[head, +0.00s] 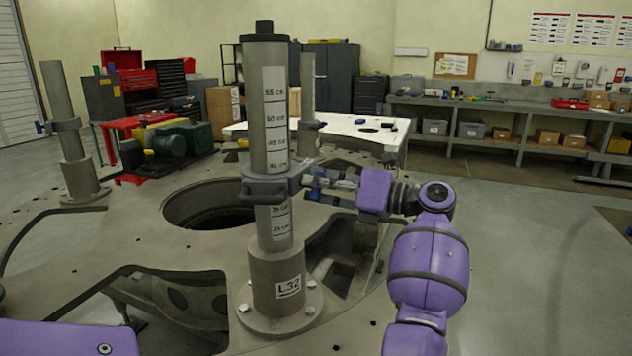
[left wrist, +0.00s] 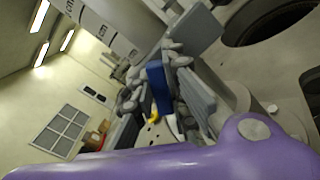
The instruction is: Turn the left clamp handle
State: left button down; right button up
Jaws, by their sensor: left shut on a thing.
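A grey post (head: 276,110) with a centimetre scale and an L32 label stands upright on the turret plate (head: 130,235). A clamp collar (head: 270,187) with a handle rings it about halfway up. My left gripper (head: 312,183) is at the right side of this collar and shut on the clamp handle. The fingertips partly hide the grip there. The left wrist view shows the scaled post (left wrist: 105,32) tilted at upper left, with the grey jaws of my left gripper (left wrist: 160,75) close beside it. My right gripper does not show.
A second post (head: 72,140) with a clamp stands at left and a third post (head: 307,100) behind. The plate has a large round hole (head: 207,206) and several cutouts. A white table (head: 370,142) stands beyond. Open floor (head: 540,250) lies to the right.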

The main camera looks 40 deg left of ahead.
pick_arm(q)
jog(key=m, duration=0.2)
jog(key=m+p, duration=0.1)
jog(key=shift+r+m, duration=0.2)
jog(key=shift+m, duration=0.2)
jog(key=m+p, duration=0.1)
jog(key=m, duration=0.2)
jog(key=shift+w+f+m, duration=0.1)
jog(key=shift+m, duration=0.2)
jog(key=m, duration=0.2)
jog(key=shift+f+m+p, duration=0.1)
jog(key=shift+m+p, duration=0.2)
jog(key=shift+p, duration=0.05)
jog(key=shift+m, duration=0.3)
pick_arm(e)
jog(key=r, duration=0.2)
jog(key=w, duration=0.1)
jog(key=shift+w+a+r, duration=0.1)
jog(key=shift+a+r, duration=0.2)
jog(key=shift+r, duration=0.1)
pick_arm(q)
jog(key=shift+f, duration=0.1)
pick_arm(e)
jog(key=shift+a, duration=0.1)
